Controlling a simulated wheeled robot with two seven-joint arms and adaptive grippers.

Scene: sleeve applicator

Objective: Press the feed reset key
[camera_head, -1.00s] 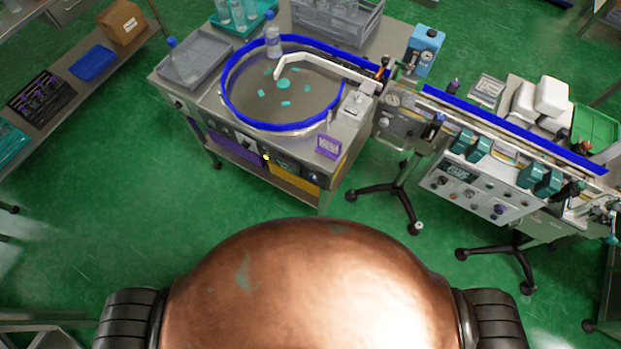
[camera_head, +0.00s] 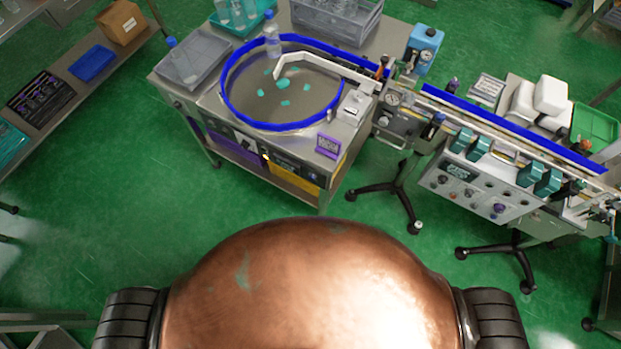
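A round feed table (camera_head: 300,105) with a blue rim stands ahead of me at the top centre, with teal patches on its grey disc. Its front panel (camera_head: 262,157) carries dark and yellow sections and small controls. A control panel (camera_head: 470,187) with several knobs is on the front of the conveyor at the right. Which control is the feed reset key is too small to tell. Neither of my grippers shows in this view.
A clear bottle (camera_head: 272,38) stands at the table's back rim. The conveyor (camera_head: 510,130) runs off to the right on wheeled dark feet. A shelf (camera_head: 70,95) with a cardboard box (camera_head: 122,21) and blue tray (camera_head: 92,63) is at the left. Green floor (camera_head: 150,220) is clear between.

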